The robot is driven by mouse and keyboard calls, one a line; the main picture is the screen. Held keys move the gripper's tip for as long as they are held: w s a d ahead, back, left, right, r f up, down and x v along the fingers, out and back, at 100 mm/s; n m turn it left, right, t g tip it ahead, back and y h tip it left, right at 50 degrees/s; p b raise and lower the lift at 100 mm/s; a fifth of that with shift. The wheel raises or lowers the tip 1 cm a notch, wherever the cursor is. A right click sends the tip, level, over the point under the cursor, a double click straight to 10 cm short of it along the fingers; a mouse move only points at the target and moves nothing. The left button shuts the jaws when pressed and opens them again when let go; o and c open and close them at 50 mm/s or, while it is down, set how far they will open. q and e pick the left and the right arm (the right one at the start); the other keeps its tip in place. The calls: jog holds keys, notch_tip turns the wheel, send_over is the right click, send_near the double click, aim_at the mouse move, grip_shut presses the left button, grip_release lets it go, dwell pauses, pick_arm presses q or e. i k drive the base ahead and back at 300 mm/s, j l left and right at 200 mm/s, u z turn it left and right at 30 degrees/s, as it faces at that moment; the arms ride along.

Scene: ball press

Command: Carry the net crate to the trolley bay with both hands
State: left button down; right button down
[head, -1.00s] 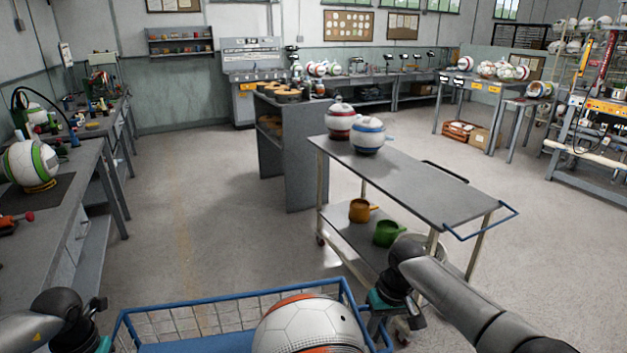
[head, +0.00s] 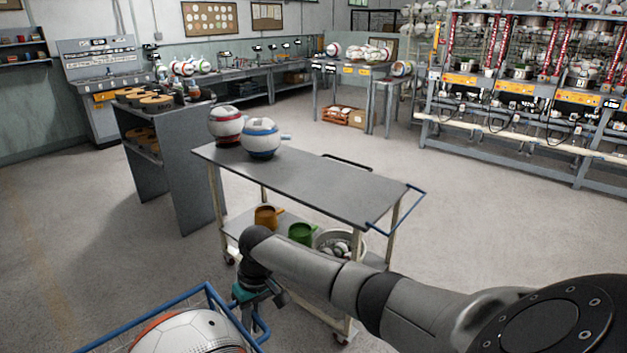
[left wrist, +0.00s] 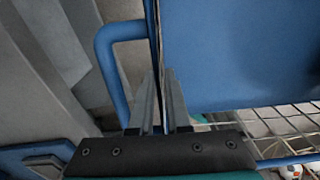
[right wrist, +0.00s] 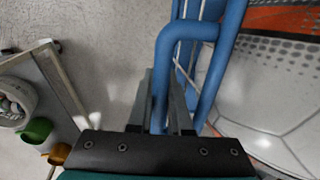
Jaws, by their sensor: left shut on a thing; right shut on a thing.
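The blue net crate (head: 212,291) shows at the bottom left of the head view, with a white and orange ball (head: 188,334) in it. My right gripper (head: 262,300) is shut on the crate's right handle, a blue bar (right wrist: 181,42) between its fingers in the right wrist view. My left gripper (left wrist: 162,115) is shut on the crate's other side, by a blue handle loop (left wrist: 112,70) and blue panel (left wrist: 235,50); it is outside the head view. The trolley (head: 300,185) stands ahead of the crate. Which spot is the trolley bay I cannot tell.
Two balls (head: 261,138) stand on the trolley's top. Orange and green pots (head: 302,233) and a bin are on its lower shelf. A grey rack (head: 190,180) stands left of it. Machines (head: 520,90) line the right wall. Open floor (head: 90,230) lies at left.

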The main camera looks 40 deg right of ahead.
aim_at(332, 182)
jog(key=i, duration=0.7)
jog(key=i+z, duration=0.15)
jog(key=i, duration=0.55)
jog(key=i+j+z, duration=0.2)
jog(key=i, duration=0.45)
jog(key=i+z, duration=0.2)
jog(key=z, duration=2.05)
